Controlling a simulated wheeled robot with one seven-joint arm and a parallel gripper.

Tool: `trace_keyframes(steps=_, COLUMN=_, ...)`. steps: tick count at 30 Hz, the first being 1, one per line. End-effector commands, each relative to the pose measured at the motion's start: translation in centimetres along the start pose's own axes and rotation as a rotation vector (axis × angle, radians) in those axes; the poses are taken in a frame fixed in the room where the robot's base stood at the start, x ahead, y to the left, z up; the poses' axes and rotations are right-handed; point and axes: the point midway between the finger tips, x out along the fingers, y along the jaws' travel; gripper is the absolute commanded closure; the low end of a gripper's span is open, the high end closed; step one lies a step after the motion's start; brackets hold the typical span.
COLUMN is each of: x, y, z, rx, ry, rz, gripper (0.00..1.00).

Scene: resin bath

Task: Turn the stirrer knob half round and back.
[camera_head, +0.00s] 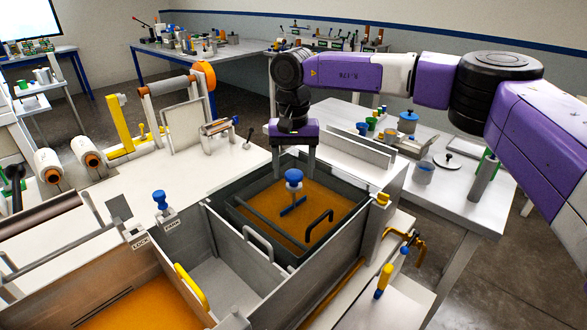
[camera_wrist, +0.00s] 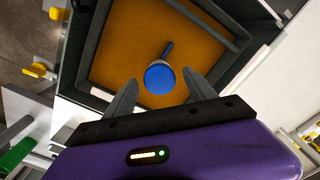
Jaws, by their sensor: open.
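The stirrer knob (camera_head: 293,176) is a blue round cap on a pale stem above the resin bath. My gripper (camera_head: 294,170) points down over the bath, open, with one finger on each side of the knob. In the wrist view the blue knob (camera_wrist: 160,78) sits between the two fingertips (camera_wrist: 160,82), with a visible gap on at least the left side. Whether either finger touches it I cannot tell.
The dark-walled bath (camera_head: 350,232) has a black handle (camera_head: 319,226) near its front right. A second blue knob (camera_head: 160,199) stands at the left by the labelled blocks. A yellow handle (camera_head: 192,290) lies on the front tank. A side table (camera_head: 470,205) with small pots stands right.

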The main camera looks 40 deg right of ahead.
Motion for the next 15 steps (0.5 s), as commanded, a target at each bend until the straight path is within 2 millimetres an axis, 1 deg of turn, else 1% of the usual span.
trace_keyframes(steps=2, x=-0.2, y=0.0, z=0.0, rx=0.001, ry=0.001, rz=0.0, gripper=0.36)
trace_keyframes(steps=5, x=-1.2, y=0.0, z=-0.1, rx=0.001, ry=0.003, rz=0.001, gripper=0.36)
trace_keyframes(steps=12, x=-5.1, y=0.0, z=-0.1, rx=0.002, ry=0.004, rz=0.0, gripper=0.36)
trace_keyframes(steps=15, x=-6.5, y=0.0, z=-0.1, rx=0.001, ry=0.002, rz=0.0, gripper=0.36)
